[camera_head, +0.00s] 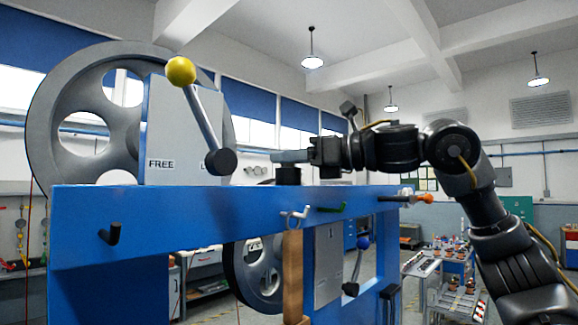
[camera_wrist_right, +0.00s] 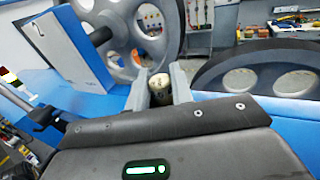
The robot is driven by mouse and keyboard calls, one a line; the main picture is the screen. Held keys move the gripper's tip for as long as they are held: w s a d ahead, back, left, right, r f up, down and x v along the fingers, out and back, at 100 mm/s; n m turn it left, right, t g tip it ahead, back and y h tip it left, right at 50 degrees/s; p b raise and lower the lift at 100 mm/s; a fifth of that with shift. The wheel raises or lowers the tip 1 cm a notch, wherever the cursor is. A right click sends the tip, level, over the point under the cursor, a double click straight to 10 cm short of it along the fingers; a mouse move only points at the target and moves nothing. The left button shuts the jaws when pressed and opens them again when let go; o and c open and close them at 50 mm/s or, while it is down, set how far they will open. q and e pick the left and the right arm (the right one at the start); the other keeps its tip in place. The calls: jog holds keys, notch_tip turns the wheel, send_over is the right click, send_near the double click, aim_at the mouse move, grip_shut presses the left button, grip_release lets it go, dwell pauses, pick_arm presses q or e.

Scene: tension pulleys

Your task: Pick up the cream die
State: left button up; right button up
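The cream die (camera_wrist_right: 159,84) shows small in the right wrist view, with dark marks on it. It sits between the two fingers of my right gripper (camera_wrist_right: 160,80), close to both. I cannot tell whether the fingers touch it. In the head view my right gripper (camera_head: 290,157) reaches in from the right, level, just above a short black cylinder (camera_head: 288,175) on the blue frame. The die cannot be made out in the head view. My left gripper is not in view.
The blue frame (camera_head: 220,212) carries a large grey pulley wheel (camera_head: 62,95), a grey FREE panel (camera_head: 175,130) and a lever with a yellow knob (camera_head: 181,71), all left of my right gripper. Hooks (camera_head: 296,213) stick out of the frame's front.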

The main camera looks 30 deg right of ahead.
grip_shut()
jog(key=shift+r, duration=0.55)
notch_tip(320, 180, up, 9)
jog(key=shift+f, duration=0.1)
